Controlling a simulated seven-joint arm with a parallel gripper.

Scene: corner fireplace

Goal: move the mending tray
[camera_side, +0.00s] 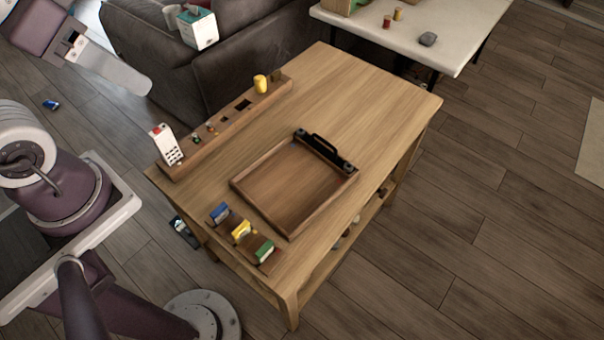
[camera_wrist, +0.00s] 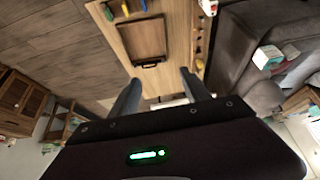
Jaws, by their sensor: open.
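The mending tray (camera_side: 293,190) is a shallow square wooden tray with a black handle (camera_side: 325,152) on its far right edge. It lies flat on the wooden table (camera_side: 375,100) and looks empty apart from a small blue spot near its far edge. In the wrist view the tray (camera_wrist: 143,40) lies beyond my fingers, with its handle side toward me. My gripper (camera_wrist: 160,86) is open, its two fingers apart with nothing between them. It is away from the tray; in the side view only part of it shows at the upper left.
A long wooden rack (camera_side: 225,130) with a white remote (camera_side: 166,145) and a yellow cup (camera_side: 260,84) lines the table's left edge. A small holder (camera_side: 240,236) with blue, yellow and green items sits before the tray. A sofa (camera_side: 240,50) and white table (camera_side: 440,35) stand behind.

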